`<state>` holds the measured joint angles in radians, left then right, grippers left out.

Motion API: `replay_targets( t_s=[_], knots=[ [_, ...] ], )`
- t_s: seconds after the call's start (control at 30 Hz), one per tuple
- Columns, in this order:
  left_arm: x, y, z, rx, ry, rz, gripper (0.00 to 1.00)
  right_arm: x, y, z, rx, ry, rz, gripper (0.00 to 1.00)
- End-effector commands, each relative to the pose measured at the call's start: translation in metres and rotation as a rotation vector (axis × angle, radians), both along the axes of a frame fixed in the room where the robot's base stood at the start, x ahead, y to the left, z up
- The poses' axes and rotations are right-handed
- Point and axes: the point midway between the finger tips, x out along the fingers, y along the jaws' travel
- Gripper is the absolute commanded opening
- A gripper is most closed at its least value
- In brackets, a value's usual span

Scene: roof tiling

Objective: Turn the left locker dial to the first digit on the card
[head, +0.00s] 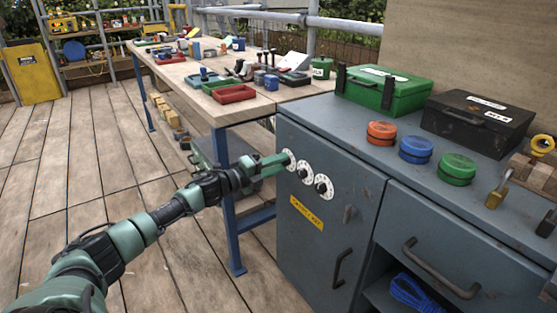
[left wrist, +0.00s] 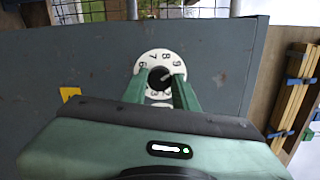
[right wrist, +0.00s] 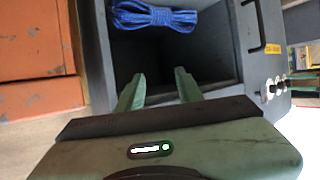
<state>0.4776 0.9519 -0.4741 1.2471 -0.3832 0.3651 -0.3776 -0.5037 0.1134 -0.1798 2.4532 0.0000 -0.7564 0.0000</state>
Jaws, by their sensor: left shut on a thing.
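The left locker dial (head: 291,160) is a white numbered disc with a dark knob, the leftmost of three on the grey locker door (head: 325,245). My left gripper (head: 285,162) is at this dial, its fingers shut on it. I cannot make out a card with digits. My right gripper (right wrist: 158,88) is open and empty in the right wrist view, before an open compartment.
The middle dial (head: 304,172) and right dial (head: 323,186) are close beside. A yellow label (head: 306,213) and a door handle (head: 341,269) are below. A blue rope bundle (right wrist: 153,16) lies in the compartment. Boxes and colored round containers stand on the cabinet top.

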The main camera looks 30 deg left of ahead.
Motion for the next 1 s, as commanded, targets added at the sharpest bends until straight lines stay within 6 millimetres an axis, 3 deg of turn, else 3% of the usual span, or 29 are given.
replay_targets(
  t_s=[0.3, 0.7, 0.73, 0.8, 1.0],
  knots=[
    [0.000, 0.001, 0.000, -0.034, 0.015, 0.004, 0.00, -0.016, -0.008, -0.023, -0.033, 0.135, -0.010, 0.36],
    [0.000, 0.001, 0.000, -0.037, 0.015, 0.003, 0.00, -0.017, -0.008, -0.025, -0.033, 0.143, -0.010, 0.36],
    [0.000, 0.001, 0.000, -0.037, 0.016, 0.004, 0.34, -0.017, -0.008, -0.025, -0.033, 0.143, -0.010, 0.36],
    [0.000, 0.001, 0.000, -0.037, 0.015, 0.003, 0.50, -0.017, -0.008, -0.025, -0.033, 0.143, -0.010, 0.36],
    [0.000, 0.001, 0.000, -0.037, 0.015, 0.002, 0.50, -0.017, -0.008, -0.025, -0.033, 0.143, -0.010, 0.36]
  ],
)
